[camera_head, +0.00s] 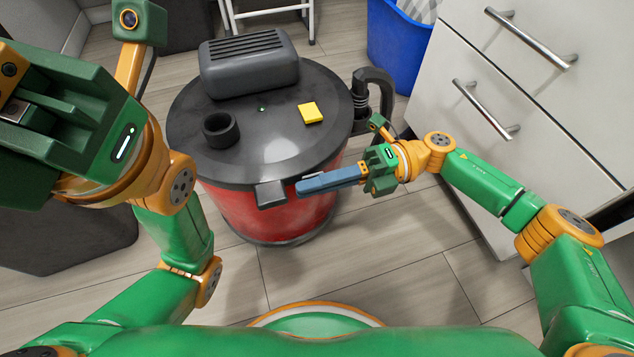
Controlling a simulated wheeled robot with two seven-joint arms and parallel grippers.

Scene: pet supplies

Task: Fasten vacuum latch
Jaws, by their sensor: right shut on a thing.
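The vacuum (285,215) is a red drum with a black lid (262,140) and stands upright on the floor. A dark latch tab (270,194) shows at the front of the lid rim. My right gripper (303,187) reaches in from the right, with its long blue-grey fingers shut at the front right of the rim. A small pale metal piece, seemingly part of the latch, shows just above the fingers; the exact contact there is mostly hidden. My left gripper (45,125) is raised at the upper left, close to the camera, away from the vacuum. Its fingertips are not clear.
The lid carries a grey motor housing (248,65), a round black port (221,130) and a yellow block (310,112). A black hose fitting (373,90) is at its right. White drawers (500,95) stand right; a blue bin (398,45) stands behind. Front floor is clear.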

